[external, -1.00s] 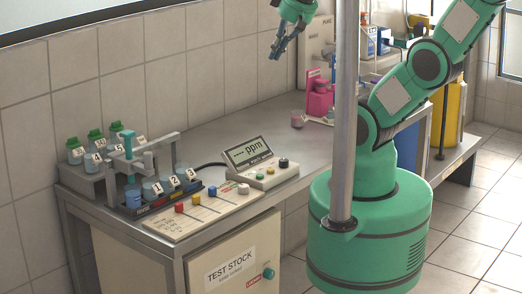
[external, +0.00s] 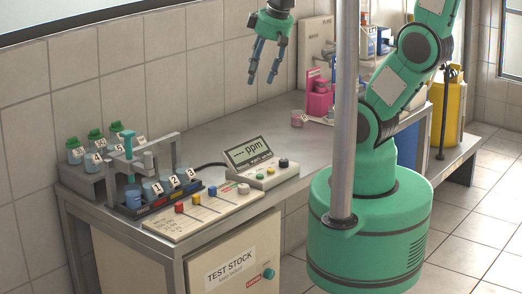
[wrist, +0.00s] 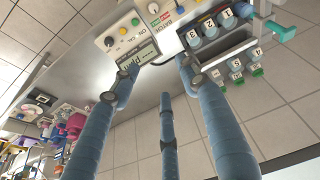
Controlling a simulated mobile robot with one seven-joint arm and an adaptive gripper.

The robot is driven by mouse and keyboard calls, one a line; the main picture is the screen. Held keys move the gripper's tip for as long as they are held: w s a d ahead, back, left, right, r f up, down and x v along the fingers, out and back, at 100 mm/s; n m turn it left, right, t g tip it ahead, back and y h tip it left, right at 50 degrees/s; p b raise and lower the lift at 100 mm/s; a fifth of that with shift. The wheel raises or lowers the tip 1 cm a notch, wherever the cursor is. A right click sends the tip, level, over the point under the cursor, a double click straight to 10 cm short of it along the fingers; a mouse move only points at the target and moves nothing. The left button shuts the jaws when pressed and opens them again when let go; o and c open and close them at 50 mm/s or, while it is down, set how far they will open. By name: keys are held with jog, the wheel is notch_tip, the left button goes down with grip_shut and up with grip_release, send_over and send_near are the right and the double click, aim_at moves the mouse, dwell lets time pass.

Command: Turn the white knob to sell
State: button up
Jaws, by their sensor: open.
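The white knob (external: 244,188) sits at the right end of a beige panel (external: 205,212) with coloured knobs, on the near part of the bench. It also shows in the wrist view (wrist: 154,8) near the top edge. I cannot read any "sell" mark. My gripper (external: 262,80) hangs high above the bench, fingers downward, open and empty. In the wrist view its blue fingers (wrist: 160,76) are spread with nothing between them. It is well apart from the white knob.
A ppm meter (external: 262,170) with a dark knob stands behind the white knob. A rack (external: 165,198) of numbered jars and green-capped bottles (external: 95,139) stand to the left. The bench (external: 215,137) is clear between.

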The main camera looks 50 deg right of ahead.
jog(key=w+a+f+n+g, duration=0.2)
jog(key=w+f, duration=0.1)
jog(key=f, duration=0.5)
jog(key=n+g+p, duration=0.1)
jog(key=n+g, duration=0.1)
jog(key=n, duration=0.1)
send_over(243, 185)
notch_tip(243, 185, down, 12)
jog(key=shift+r, duration=0.15)
notch_tip(243, 185, down, 14)
jog(key=shift+r+b, duration=0.1)
jog(key=shift+b, duration=1.1)
